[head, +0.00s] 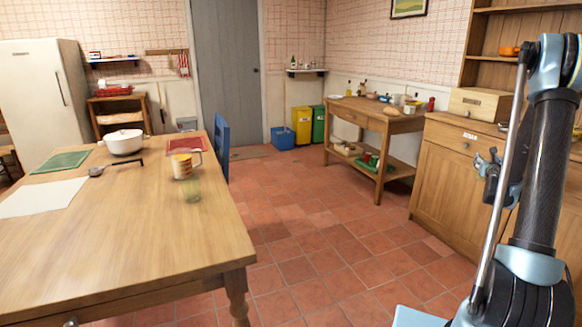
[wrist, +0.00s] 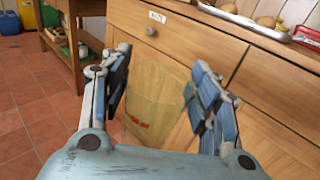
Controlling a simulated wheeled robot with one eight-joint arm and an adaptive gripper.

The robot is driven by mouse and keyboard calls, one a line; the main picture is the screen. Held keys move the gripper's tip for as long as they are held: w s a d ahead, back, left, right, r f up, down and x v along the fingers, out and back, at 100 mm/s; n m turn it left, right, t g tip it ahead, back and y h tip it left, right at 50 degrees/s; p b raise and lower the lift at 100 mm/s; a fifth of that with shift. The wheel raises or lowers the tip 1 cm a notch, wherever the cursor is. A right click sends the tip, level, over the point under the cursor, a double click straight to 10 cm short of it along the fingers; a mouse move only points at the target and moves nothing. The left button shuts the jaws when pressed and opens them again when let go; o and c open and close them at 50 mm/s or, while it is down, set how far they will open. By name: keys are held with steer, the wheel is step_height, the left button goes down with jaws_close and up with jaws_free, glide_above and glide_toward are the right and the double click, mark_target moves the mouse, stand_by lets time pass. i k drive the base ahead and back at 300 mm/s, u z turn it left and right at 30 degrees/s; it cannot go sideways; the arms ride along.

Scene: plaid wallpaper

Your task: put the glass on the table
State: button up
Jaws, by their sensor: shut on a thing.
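My gripper (wrist: 160,68) is shut on a clear, see-through glass (wrist: 152,95) with a small red mark low on it. In the wrist view the glass sits between the two fingers, in front of a wooden cabinet. In the head view my gripper (head: 489,168) is at the right, beside the cabinet, and I cannot make out the held glass there. The large wooden table (head: 130,235) fills the left of the head view, well away from my gripper. A pale green see-through vessel (head: 193,189) stands on it near the right edge.
The table also holds a white pot (head: 124,142), a ladle (head: 112,168), a yellow-and-white mug (head: 182,165), mats and a white sheet (head: 40,197). A blue chair (head: 221,136) stands behind it. Tiled floor (head: 310,250) lies open between the table and the wooden cabinet (head: 455,175).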

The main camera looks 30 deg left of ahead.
mark_target(204, 231)
steer(key=u, duration=1.6)
steer(key=k, duration=0.75)
steer(key=u, duration=0.1)
